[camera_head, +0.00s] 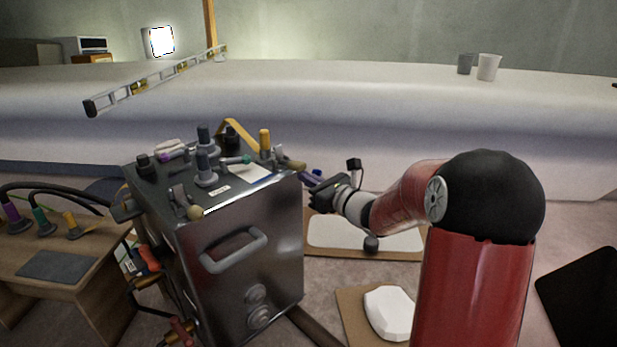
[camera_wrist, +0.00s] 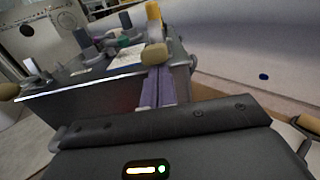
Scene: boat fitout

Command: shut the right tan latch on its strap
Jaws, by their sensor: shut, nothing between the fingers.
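The right tan latch (camera_head: 295,165) is a rounded tan knob at the right edge of the metal cabinet's top (camera_head: 245,240). In the wrist view the tan knob (camera_wrist: 154,54) is just beyond my fingertips, and the fingers partly cover what is below it. My gripper (camera_head: 306,181) is beside the cabinet's upper right edge. In the wrist view its purple-grey fingers (camera_wrist: 157,72) are together and empty. I cannot tell whether they touch the knob. The strap and how the latch sits on it are not clear.
Another tan knob (camera_head: 194,212) is at the cabinet's front left corner. Grey posts (camera_head: 206,168) and a yellow cylinder (camera_head: 265,139) stand on top. A wooden bench (camera_head: 60,262) with hoses is at left. A long white hull-like surface (camera_head: 400,105) runs behind.

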